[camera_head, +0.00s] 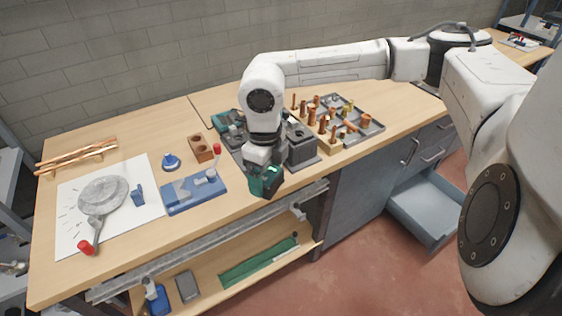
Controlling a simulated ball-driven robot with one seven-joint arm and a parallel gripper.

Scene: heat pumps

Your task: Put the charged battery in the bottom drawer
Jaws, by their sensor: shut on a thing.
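My gripper (260,166) points down at the bench's front edge, shut on a dark battery with green parts (268,184). The fingertips are partly hidden by the battery and the wrist. The battery is in front of the dark charging station (302,150) on the benchtop. I cannot tell how high it is above the bench edge. The bottom drawer (424,208) is pulled open at the right, under the bench, and its visible inside looks empty. My gripper is well to the left of the drawer and higher.
A lower shelf (312,240) holds several items. The floor (350,270) before the drawer is clear.

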